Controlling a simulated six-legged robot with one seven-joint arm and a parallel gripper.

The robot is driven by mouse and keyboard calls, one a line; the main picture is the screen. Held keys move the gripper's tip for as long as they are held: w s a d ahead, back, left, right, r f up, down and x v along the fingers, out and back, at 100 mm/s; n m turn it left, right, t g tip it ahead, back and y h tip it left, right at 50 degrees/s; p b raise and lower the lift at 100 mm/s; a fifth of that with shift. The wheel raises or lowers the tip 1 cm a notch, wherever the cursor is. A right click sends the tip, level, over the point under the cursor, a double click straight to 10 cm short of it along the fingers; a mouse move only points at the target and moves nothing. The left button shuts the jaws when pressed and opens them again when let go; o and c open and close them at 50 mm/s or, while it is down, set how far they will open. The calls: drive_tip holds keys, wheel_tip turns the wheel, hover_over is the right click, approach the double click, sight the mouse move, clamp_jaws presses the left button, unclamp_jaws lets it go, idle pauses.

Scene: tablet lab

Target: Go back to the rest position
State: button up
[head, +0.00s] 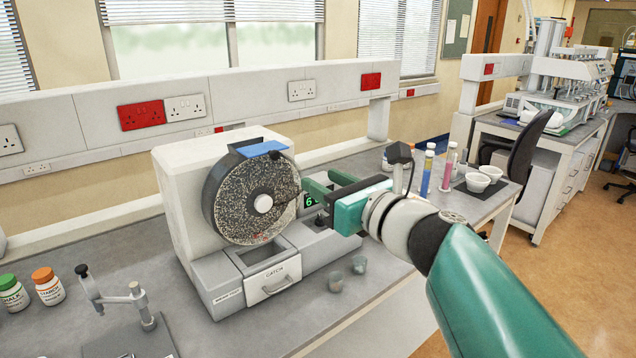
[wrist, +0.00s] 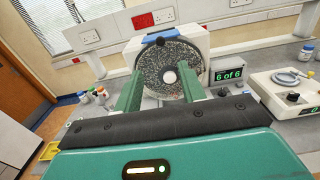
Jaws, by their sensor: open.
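My gripper (head: 322,186) is green, with its two fingers apart and nothing between them. It is in front of and to the right of the speckled round drum (head: 240,200) of a white tester machine (head: 180,170). In the wrist view the fingers (wrist: 158,92) point toward the drum (wrist: 165,75), which shows beyond and between them. I cannot tell the exact gap between fingertips and drum. A blue piece (head: 262,148) sits on top of the drum. A display reading "6 of 6" (wrist: 228,74) is beside the drum in the wrist view.
A drawer marked CATCH (head: 273,279) is under the drum. Tubes (head: 427,172) and white bowls (head: 478,182) stand at the right. Bottles (head: 47,287) and a small metal stand (head: 130,305) are at the left.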

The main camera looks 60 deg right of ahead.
idle(0.5)
drive_tip(key=w+a+f+n+g+y, duration=0.2)
drive_tip(key=w+a+f+n+y, duration=0.2)
drive_tip(key=a+n, duration=0.4)
drive_tip(key=w+a+f+n+g+y, duration=0.25)
drive_tip(key=w+a+f+n, duration=0.2)
drive_tip(key=a+n, duration=0.3)
drive_tip(key=s+a+f+n+g, duration=0.1)
drive_tip(key=a+f+n+g, duration=0.2)
drive_tip(key=n, duration=0.9)
drive_tip(key=s+a+f+n+g, duration=0.1)
drive_tip(key=a+f+n+g, duration=0.3)
drive_tip(key=a+f+n, duration=0.4)
drive_tip(key=a+n+h, duration=0.1)
drive_tip(key=a+n, duration=0.2)
drive_tip(key=n, duration=0.1)
drive_tip(key=shift+s+f, duration=0.25)
drive_tip(key=shift+f, duration=0.1)
drive_tip(key=shift+d, duration=0.1)
